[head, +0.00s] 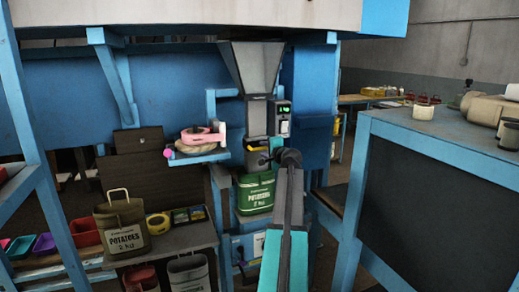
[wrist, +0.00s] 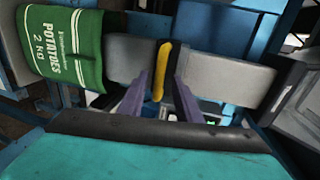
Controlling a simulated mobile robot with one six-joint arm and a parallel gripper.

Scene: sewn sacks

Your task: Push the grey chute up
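The grey chute (head: 256,117) hangs upright under a grey funnel (head: 257,65) in the head view. In the wrist view the chute (wrist: 225,82) lies across the picture, with a yellow handle (wrist: 161,68) on it. My gripper (wrist: 161,80) has its two purple fingers on either side of this handle, with gaps between, so it looks open; contact is not clear. In the head view my gripper (head: 273,150) is at the chute's front, partly hidden by my arm. A green potato sack (head: 256,192) is at the chute's lower end; it also shows in the wrist view (wrist: 62,45).
A small display box (head: 283,118) sits right of the chute. A blue bracket tray (head: 198,157) with a pink-topped roll juts out at left. An olive potato sack (head: 123,226) stands on the left bench. A blue-framed table (head: 440,135) is at right.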

